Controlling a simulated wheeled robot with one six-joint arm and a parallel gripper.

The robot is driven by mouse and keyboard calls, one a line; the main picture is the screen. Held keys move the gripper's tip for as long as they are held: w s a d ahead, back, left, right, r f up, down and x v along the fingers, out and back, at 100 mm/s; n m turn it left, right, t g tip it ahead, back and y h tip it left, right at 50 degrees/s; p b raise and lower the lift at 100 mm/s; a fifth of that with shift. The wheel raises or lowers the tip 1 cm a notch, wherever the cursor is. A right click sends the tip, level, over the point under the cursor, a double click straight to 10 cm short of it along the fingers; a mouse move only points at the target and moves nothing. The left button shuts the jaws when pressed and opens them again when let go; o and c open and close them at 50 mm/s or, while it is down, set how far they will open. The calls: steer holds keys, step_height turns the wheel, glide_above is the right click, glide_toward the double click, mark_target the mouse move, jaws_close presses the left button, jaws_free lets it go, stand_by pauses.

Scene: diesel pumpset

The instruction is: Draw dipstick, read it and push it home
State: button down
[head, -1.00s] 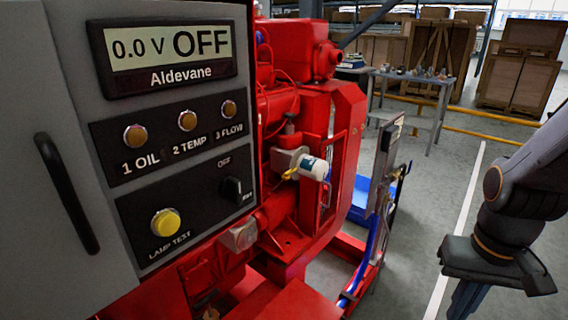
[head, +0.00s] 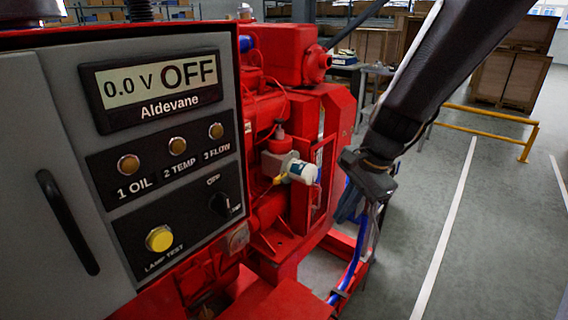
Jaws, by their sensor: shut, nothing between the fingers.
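The red diesel engine (head: 275,110) stands behind the grey control panel. A small yellow piece (head: 279,179) shows beside the white cylindrical filter (head: 303,172) on the engine's side. It may be the dipstick handle, but it is too small to be sure. My gripper (head: 347,212) hangs fingers down to the right of the filter, apart from the yellow piece in the picture. It is shut and empty, and its fingertips are dark and hard to make out.
The control panel (head: 150,150) fills the left, with a display reading 0.0 V OFF (head: 152,88) and a yellow lamp test button (head: 159,239). A blue hose (head: 352,270) runs below my gripper. Open floor with a white line (head: 440,245) and a yellow rail (head: 490,115) lies right.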

steer(key=w+a+r+m+t+y+p, duration=0.1)
steer(key=w+a+r+m+p, duration=0.15)
steer(key=w+r+m, duration=0.35)
steer(key=w+a+r+m+t+y+p, duration=0.2)
steer(key=w+a+r+m, duration=0.2)
steer(key=w+m, duration=0.35)
steer(key=p, duration=0.1)
glide_toward(282, 176)
steer(key=x, duration=0.6)
steer(key=shift+w+a+f, duration=0.1)
steer(key=shift+a+f, duration=0.05)
steer(key=shift+a, duration=0.05)
steer(key=b+x, duration=0.5)
steer(key=x, duration=0.5)
steer(key=shift+f, duration=0.35)
steer(key=shift+w+a+f, duration=0.15)
steer(key=shift+a+f, duration=0.1)
steer(key=shift+f, duration=0.1)
steer(key=shift+a, duration=0.1)
